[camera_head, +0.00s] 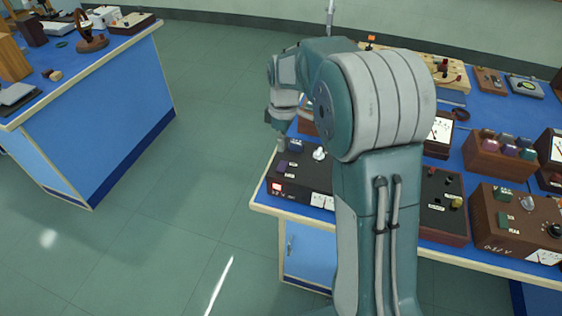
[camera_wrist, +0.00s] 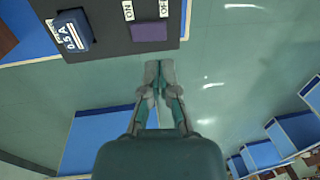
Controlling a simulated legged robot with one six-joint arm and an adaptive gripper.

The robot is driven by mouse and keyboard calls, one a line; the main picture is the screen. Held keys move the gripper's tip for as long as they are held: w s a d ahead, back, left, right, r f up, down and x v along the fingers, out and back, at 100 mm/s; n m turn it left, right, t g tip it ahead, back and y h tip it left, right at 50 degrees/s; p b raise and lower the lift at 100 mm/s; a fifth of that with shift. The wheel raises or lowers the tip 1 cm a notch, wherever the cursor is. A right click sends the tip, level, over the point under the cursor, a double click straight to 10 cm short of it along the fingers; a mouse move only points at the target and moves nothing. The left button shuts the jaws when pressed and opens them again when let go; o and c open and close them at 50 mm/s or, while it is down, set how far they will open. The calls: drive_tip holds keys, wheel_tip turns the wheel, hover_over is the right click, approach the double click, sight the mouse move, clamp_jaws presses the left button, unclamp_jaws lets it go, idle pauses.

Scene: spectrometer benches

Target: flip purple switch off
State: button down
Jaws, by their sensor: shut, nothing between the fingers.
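The purple switch (camera_head: 282,166) is on top of a dark box (camera_head: 310,178) at the near left end of the right bench. In the head view the gripper is small and partly lost beside the box.
A blue block (camera_wrist: 73,31) marked 0.5 A stands beside the switch. The box also carries a white knob (camera_head: 319,153) and a lit red indicator (camera_head: 277,188). Other instruments crowd the right bench. Another blue bench (camera_head: 100,110) stands left, with clear floor (camera_head: 205,130) between.

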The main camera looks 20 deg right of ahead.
sight(284, 165)
drive_tip(key=f, duration=0.6)
drive_tip(key=shift+s+d+f, duration=0.15)
drive_tip(key=shift+s+d, duration=0.1)
drive_tip(key=shift+s, duration=0.1)
drive_tip(key=shift+a, duration=0.45)
drive_tip(key=shift+s+d+f+t, duration=0.1)
drive_tip(key=shift+d+f+t, duration=0.1)
drive_tip(key=shift+f+t, duration=0.1)
drive_tip(key=shift+r, duration=0.1)
drive_tip(key=shift+w+d+r, duration=0.15)
drive_tip(key=shift+w+d, duration=0.3)
drive_tip(key=shift+w, duration=0.25)
wheel_tip(284, 165, up, 12)
drive_tip(key=w, duration=0.1)
drive_tip(key=shift+d, duration=0.25)
